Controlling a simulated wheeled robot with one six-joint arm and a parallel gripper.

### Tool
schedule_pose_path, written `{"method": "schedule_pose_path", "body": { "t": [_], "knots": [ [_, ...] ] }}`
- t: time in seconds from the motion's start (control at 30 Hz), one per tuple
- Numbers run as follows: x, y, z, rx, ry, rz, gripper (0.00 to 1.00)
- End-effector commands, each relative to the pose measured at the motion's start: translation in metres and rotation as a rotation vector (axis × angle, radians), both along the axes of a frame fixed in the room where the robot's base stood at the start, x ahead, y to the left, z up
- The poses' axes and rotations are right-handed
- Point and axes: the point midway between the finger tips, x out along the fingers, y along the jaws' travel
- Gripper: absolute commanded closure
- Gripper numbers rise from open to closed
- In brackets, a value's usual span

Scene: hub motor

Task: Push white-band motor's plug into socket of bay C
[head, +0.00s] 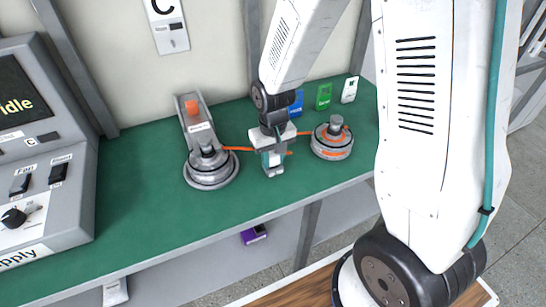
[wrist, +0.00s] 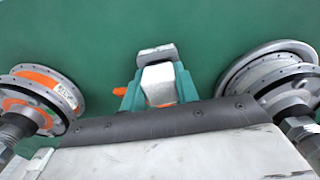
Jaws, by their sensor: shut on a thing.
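A grey motor with a pale rim (head: 210,168) sits at the bay's left; it shows at the right in the wrist view (wrist: 270,80). I take it as the white-band motor. An orange-banded motor (head: 332,142) stands to the right of my gripper. My gripper (head: 273,163) is between the motors, above the green bench, its teal fingers shut on a pale plug (wrist: 158,86). An orange lead (head: 238,149) runs from the left motor toward my gripper. A grey stand with an orange block (head: 193,108) is behind that motor; I cannot tell whether it holds the socket.
The C sign panel (head: 168,25) hangs on the back wall. A grey supply console (head: 75,170) stands at the left. Blue, green (head: 324,96) and white cards stand at the back right. The green bench (head: 140,190) is clear between console and left motor.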

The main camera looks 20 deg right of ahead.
Motion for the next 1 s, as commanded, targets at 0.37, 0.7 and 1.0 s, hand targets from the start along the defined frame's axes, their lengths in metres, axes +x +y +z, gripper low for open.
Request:
{"method": "schedule_pose_path", "body": {
  "t": [0.37,0.7,1.0],
  "knots": [
    [-0.001,0.000,-0.001,0.000,0.002,0.000,0.44],
    [0.000,0.000,0.008,0.000,-0.002,0.000,0.44],
    [0.001,0.000,0.058,0.000,-0.004,0.000,0.44]
  ]
}}
